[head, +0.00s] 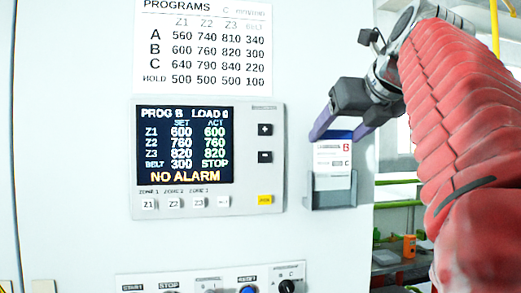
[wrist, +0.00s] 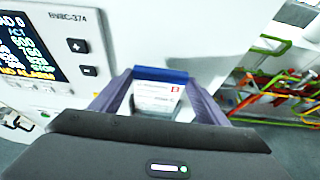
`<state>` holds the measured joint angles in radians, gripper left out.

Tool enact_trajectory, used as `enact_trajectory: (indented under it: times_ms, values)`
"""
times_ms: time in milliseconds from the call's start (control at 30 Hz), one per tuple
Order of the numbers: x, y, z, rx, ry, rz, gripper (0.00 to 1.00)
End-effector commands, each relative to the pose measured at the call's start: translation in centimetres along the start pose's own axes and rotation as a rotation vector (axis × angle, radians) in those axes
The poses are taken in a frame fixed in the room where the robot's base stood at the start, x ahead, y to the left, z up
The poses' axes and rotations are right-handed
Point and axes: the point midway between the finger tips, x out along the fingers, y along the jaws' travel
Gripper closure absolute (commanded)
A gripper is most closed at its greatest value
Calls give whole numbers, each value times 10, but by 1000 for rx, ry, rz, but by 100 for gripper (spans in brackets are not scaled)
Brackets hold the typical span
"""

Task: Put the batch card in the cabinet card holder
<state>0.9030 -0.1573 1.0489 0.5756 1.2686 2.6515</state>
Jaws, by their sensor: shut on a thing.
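The batch card (head: 333,160) is white with a blue top band and a red B. It stands upright at the grey cabinet card holder (head: 331,199) on the cabinet's right side. Its lower edge is behind the holder's front lip, and I cannot tell how deep it sits. My gripper (head: 340,136) is at the card's top, with a purple finger at each side, shut on the card. In the wrist view the card (wrist: 157,97) lies between the two fingers (wrist: 158,88).
The cabinet's control panel (head: 208,158) is left of the holder, reading "NO ALARM". A program chart (head: 203,47) hangs above it, and a row of knobs and buttons (head: 215,284) is below. Right of the cabinet edge are green rails and shelving (head: 398,247).

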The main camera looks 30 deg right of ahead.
Motion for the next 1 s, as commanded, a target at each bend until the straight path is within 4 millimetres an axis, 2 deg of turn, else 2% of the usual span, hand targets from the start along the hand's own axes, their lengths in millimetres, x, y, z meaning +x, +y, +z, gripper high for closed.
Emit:
enact_trajectory:
  times_ms: [167, 500, 933, 967, 1000]
  values:
    - [2, 0, -5, 1, -1, -1, 54]
    - [14, 0, -30, 1, 0, -2, 54]
    - [16, 0, -34, 1, 0, -2, 54]
    - [16, 0, -34, 1, 1, -1, 31]
    - [16, 0, -34, 1, 0, -2, 28]
